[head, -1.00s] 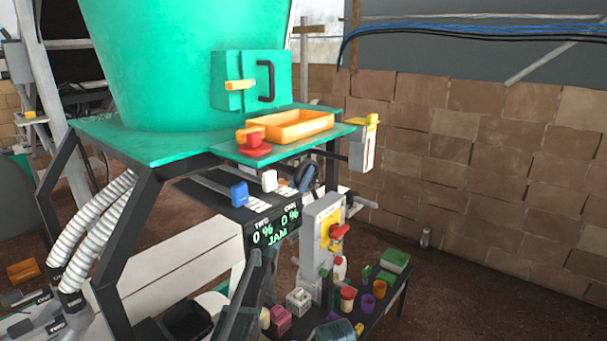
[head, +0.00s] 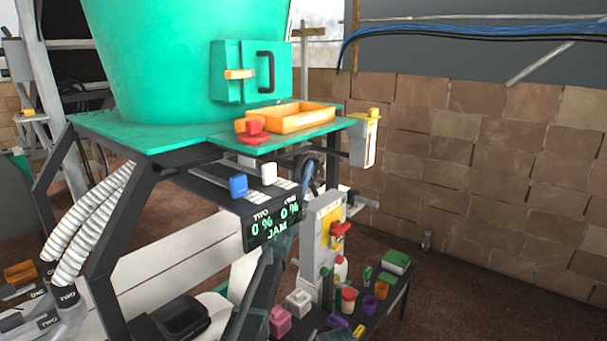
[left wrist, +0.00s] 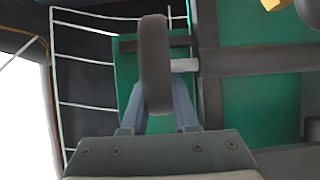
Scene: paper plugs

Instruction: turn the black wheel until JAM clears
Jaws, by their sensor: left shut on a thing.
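The black wheel (left wrist: 154,62) shows edge-on in the left wrist view, on a short pale shaft. My left gripper (left wrist: 158,105) has one finger on each side of its rim and is shut on it. The dark display (head: 272,226) reads TWO 0 %, ONE 0 % and JAM in green. My right gripper is not in view.
A blue slider knob (head: 238,185) and a white one (head: 268,173) sit left of the wheel. An orange tray (head: 300,118) and a red knob (head: 254,130) are on the green shelf (head: 215,133) above. A grey box with a red handle (head: 340,232) stands right of my arm.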

